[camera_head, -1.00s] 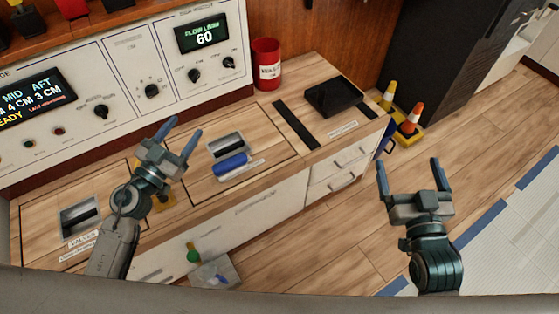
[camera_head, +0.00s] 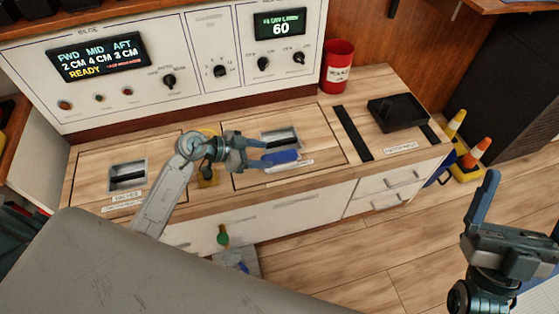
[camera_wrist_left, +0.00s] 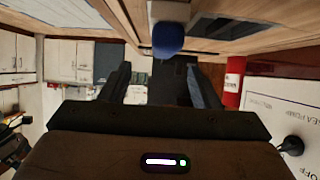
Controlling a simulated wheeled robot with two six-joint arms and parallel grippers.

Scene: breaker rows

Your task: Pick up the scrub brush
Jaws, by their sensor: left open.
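A short blue rounded object (camera_head: 284,156), which I take for the scrub brush, lies on the wooden counter in front of a recessed metal handle. My left gripper (camera_head: 260,152) is open just left of it in the head view, fingers pointing right toward it. In the left wrist view the blue object (camera_wrist_left: 168,40) shows end-on above the open left fingers (camera_wrist_left: 160,82), and nothing is held. The gripper hides part of the counter beside it. My right gripper (camera_head: 521,205) is open and empty over the floor at the right.
The control panel (camera_head: 140,95) rises behind the counter (camera_head: 225,190). A red can (camera_head: 337,68) stands at its back, and a black tray (camera_head: 397,112) lies at the right. Traffic cones (camera_head: 476,152) stand on the floor beyond. A grey box (camera_head: 243,262) is below the counter front.

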